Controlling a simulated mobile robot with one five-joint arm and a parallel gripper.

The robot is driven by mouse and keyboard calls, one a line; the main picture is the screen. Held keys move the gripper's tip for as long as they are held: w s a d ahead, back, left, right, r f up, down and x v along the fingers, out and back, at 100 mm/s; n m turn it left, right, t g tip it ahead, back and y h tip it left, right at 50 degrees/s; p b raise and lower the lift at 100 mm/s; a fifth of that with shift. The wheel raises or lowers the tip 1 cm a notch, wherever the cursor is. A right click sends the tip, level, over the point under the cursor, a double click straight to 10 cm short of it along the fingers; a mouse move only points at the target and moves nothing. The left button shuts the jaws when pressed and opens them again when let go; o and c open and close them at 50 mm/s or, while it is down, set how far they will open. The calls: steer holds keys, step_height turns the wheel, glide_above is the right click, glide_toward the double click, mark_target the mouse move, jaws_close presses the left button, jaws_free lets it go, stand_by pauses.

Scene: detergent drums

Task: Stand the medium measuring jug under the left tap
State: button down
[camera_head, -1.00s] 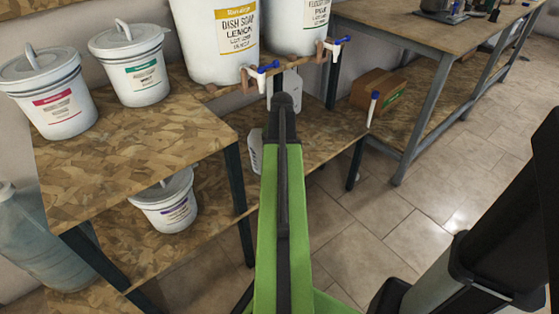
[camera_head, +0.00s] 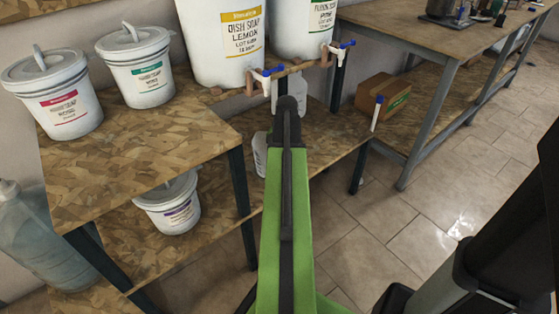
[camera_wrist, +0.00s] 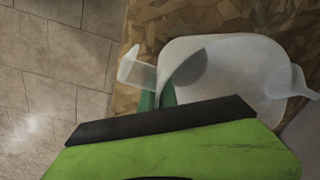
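A translucent white measuring jug (camera_wrist: 225,75) fills much of the wrist view, its strap handle on the left and its spout on the right. The green fingers of my gripper (camera_wrist: 156,98) meet at the handle and appear shut on it. In the head view part of the jug (camera_head: 287,86) shows just beyond the dark end of my arm, which hides the rest. The left tap (camera_head: 262,76), with a blue lever, is on the dish soap lemon drum (camera_head: 225,50), slightly left of and above the jug. The jug's size is hard to judge.
A second drum (camera_head: 303,22) has the right tap (camera_head: 338,48). White lidded buckets (camera_head: 55,100) stand on the left table, another (camera_head: 170,205) below. Tiled floor (camera_head: 400,220) is open at the right.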

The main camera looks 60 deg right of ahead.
steer(key=shift+f+b, duration=0.55)
steer(key=shift+r, duration=0.1)
steer(key=c, duration=1.9)
jaws_free()
steer(key=shift+o, duration=0.5)
steer(key=o, duration=0.5)
steer(key=r+p, duration=0.5)
steer(key=s+r+p, duration=0.1)
steer(key=r+p, duration=1.1)
steer(key=shift+s+d+r, duration=0.15)
steer(key=shift+s+r, duration=0.05)
